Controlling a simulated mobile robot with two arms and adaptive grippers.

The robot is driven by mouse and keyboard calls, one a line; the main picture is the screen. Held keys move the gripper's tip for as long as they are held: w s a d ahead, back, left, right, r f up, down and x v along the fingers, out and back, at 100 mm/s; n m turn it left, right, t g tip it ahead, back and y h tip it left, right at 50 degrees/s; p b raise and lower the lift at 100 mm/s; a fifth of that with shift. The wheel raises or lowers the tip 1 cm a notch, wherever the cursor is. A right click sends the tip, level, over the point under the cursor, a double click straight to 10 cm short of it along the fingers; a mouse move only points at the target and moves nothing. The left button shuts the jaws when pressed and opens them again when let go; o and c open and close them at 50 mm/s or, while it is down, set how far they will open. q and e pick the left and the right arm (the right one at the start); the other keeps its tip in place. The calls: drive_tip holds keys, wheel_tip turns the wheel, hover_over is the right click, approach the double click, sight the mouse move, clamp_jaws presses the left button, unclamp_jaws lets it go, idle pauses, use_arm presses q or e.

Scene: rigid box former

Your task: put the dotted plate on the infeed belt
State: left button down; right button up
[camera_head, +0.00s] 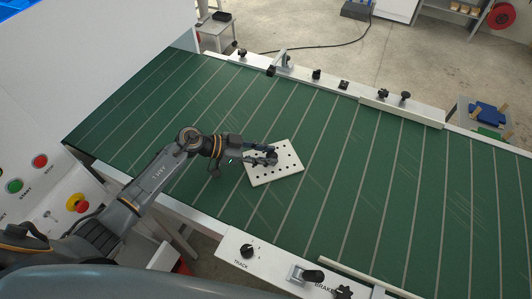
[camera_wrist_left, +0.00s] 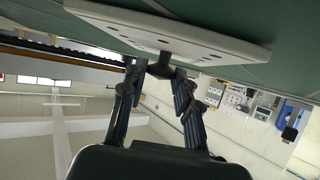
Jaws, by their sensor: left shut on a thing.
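The dotted plate (camera_head: 287,168) is a pale, flat, squarish plate with dark dots, over the green belt. The infeed belt (camera_head: 330,140) is green with pale cross stripes. My left gripper (camera_head: 270,157) reaches in from the left over the plate's upper middle. In the left wrist view, its fingers (camera_wrist_left: 163,68) are shut on a small dark knob on the face of the plate (camera_wrist_left: 185,38). The plate lies close along the belt surface (camera_wrist_left: 285,30); I cannot tell whether it touches. My right gripper is not in view.
A rail with black knobs (camera_head: 316,74) runs along the belt's far edge. The near rail carries a track knob (camera_head: 247,251) and a brake lever (camera_head: 312,276). A panel with an emergency stop (camera_head: 78,203) stands at left. The belt right of the plate is clear.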

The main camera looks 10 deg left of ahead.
use_arm(q)
drive_tip(key=c, duration=1)
unclamp_jaws()
drive_tip(key=b+v, duration=0.2)
drive_tip(key=v, duration=0.9)
drive_tip(key=shift+s+a+f, duration=0.1)
drive_tip(key=shift+f, duration=0.1)
drive_tip(key=shift+s+a+r, duration=0.1)
drive_tip(key=shift+a+r, duration=0.25)
